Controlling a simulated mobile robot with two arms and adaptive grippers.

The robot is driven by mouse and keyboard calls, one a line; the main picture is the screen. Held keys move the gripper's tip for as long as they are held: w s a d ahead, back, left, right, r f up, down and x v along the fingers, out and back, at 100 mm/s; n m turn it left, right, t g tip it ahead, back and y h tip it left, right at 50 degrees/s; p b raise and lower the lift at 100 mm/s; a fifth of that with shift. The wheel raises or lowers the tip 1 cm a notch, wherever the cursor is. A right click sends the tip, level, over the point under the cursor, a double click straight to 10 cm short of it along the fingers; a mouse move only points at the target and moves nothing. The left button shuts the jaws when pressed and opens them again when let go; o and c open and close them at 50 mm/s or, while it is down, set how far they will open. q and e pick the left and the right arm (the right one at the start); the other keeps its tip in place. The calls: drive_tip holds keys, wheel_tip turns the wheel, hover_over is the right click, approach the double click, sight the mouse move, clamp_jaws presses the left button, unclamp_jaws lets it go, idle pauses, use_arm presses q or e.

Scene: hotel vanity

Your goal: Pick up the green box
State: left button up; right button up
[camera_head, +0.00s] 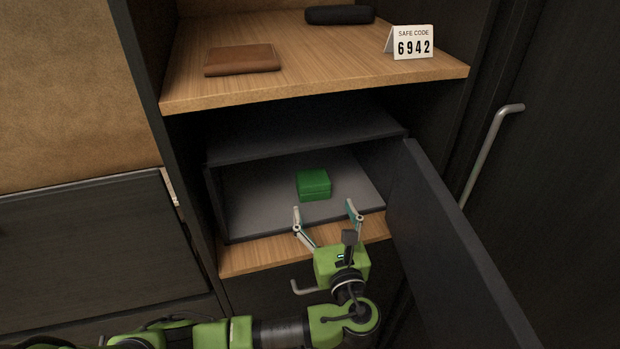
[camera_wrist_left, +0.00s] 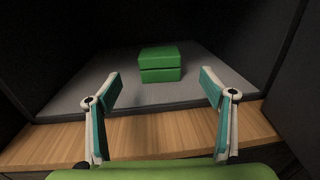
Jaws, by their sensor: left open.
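My left gripper (camera_head: 324,212) is open and empty at the safe's front opening, pointing inward at the box. Its two fingers show spread wide in the left wrist view (camera_wrist_left: 160,88). They do not touch the box. My right gripper is in neither view.
The safe's dark door (camera_head: 455,240) stands open on the right, close to my left gripper. The upper wooden shelf (camera_head: 300,70) holds a brown wallet (camera_head: 242,59), a black case (camera_head: 340,15) and a safe code card (camera_head: 413,43). A wooden ledge (camera_head: 255,256) lies before the safe.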

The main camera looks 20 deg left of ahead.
sight(313, 176)
use_arm(q)
drive_tip(key=b+x, duration=0.3)
drive_tip(key=x, duration=0.3)
drive_tip(key=shift+w+a+b, duration=0.2)
drive_tip(key=shift+w+b, duration=0.1)
drive_tip(key=shift+b, duration=0.1)
drive_tip(key=shift+w+a, duration=0.1)
drive_tip(key=shift+w, duration=0.1)
drive_tip(key=b+x, duration=0.4)
drive_tip(key=shift+w+a+f, duration=0.1)
drive_tip(key=shift+w+a, duration=0.2)
drive_tip(key=shift+w, duration=0.15)
drive_tip(key=shift+r, duration=0.2)
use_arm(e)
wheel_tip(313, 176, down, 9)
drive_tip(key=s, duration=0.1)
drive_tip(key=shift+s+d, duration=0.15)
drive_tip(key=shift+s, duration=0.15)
use_arm(q)
drive_tip(key=c, duration=1.3)
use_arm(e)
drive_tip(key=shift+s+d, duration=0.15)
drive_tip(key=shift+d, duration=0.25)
